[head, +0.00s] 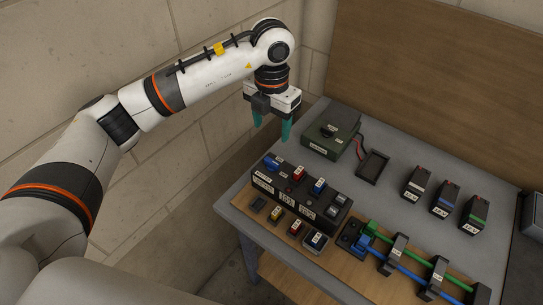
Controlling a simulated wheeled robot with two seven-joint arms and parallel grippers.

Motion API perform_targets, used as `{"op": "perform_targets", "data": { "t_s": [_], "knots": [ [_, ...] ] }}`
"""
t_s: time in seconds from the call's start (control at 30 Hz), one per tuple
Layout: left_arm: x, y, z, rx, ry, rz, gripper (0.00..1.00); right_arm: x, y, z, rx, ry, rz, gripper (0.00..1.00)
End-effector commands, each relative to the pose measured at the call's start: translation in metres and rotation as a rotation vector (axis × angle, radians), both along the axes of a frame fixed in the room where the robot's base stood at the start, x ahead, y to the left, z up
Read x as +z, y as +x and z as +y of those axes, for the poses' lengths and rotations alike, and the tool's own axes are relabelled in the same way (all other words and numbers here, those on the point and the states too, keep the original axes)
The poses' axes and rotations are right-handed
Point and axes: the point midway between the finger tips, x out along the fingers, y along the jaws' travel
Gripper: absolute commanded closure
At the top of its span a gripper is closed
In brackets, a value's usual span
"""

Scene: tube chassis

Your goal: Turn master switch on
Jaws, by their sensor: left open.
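My left gripper (271,125) points down with its two teal fingers apart and nothing between them. A black switch panel (299,192) with blue, red and grey switches lies below the gripper in the picture. Which way the switches are set cannot be told. My right gripper is not in view.
A grey table (399,153) carries everything. A black tray (372,166) sits beside the green box, with red wire between them. Several small black battery-like blocks (445,200) stand at the right. Blue and green tubes (407,272) run in black holders at the front. Walls close off the left and back.

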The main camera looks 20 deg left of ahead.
Motion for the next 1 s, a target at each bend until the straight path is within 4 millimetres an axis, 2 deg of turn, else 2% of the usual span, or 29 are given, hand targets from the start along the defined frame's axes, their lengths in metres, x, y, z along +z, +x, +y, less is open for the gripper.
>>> {"op": "perform_targets", "data": {
  "t_s": [0.17,0.4,0.6,0.8,1.0],
  "knots": [
    [-0.021,-0.001,0.0,0.001,0.001,0.007,0.38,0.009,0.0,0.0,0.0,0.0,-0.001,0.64],
    [-0.069,-0.001,0.0,0.001,0.0,0.007,0.38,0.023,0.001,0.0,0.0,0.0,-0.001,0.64],
    [-0.101,-0.001,-0.001,0.0,-0.002,0.004,0.38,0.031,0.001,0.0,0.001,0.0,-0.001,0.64],
    [-0.116,-0.001,-0.001,-0.003,-0.002,0.003,0.38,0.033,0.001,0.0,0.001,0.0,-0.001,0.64],
    [-0.118,-0.001,-0.001,-0.003,-0.002,0.002,0.38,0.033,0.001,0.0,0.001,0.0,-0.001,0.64]
  ]
}}
